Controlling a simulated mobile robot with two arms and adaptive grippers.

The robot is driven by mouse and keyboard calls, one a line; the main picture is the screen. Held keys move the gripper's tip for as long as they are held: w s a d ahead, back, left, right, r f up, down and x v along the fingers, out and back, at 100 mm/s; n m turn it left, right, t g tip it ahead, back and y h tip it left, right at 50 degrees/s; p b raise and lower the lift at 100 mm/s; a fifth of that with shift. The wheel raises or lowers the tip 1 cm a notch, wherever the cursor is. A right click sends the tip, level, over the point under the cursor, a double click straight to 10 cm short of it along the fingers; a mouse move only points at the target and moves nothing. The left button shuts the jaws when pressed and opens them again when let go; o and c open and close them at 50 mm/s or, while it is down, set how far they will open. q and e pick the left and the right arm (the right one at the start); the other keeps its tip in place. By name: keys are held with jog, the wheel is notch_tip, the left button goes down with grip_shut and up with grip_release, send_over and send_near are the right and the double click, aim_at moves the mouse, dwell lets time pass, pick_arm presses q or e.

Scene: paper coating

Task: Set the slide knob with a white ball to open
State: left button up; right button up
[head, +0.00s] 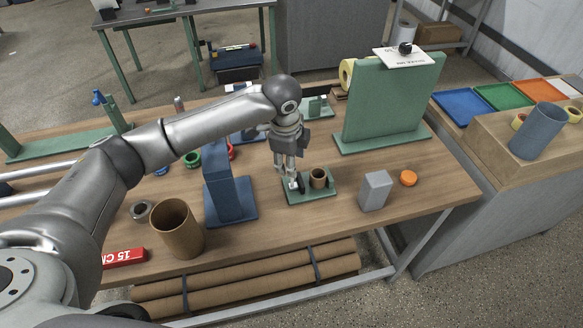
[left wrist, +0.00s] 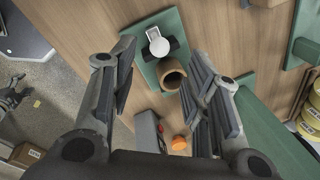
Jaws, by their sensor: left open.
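The white ball knob (left wrist: 160,47) sits with a pale flat piece on a green base plate (left wrist: 150,74), beside a black part. A brown cardboard ring (left wrist: 171,82) stands on the same plate, next to the knob. In the head view the plate (head: 322,194) lies near the table's front, with the ring (head: 318,178) on its right half. My left gripper (head: 293,182) points down over the plate's left half and partly hides the knob. In the left wrist view its fingers (left wrist: 165,54) are spread, with the knob showing between them; contact cannot be told.
A blue stand (head: 231,202) is close left of the plate. A grey block (head: 375,190) and an orange disc (head: 408,178) lie to the right. A tall green panel (head: 390,100) stands behind. A wide cardboard tube (head: 177,232) stands at front left.

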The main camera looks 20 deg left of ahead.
pick_arm(q)
jog(key=r, duration=0.2)
jog(key=s+r, duration=0.1)
jog(key=r, duration=0.2)
jog(key=shift+r, duration=0.15)
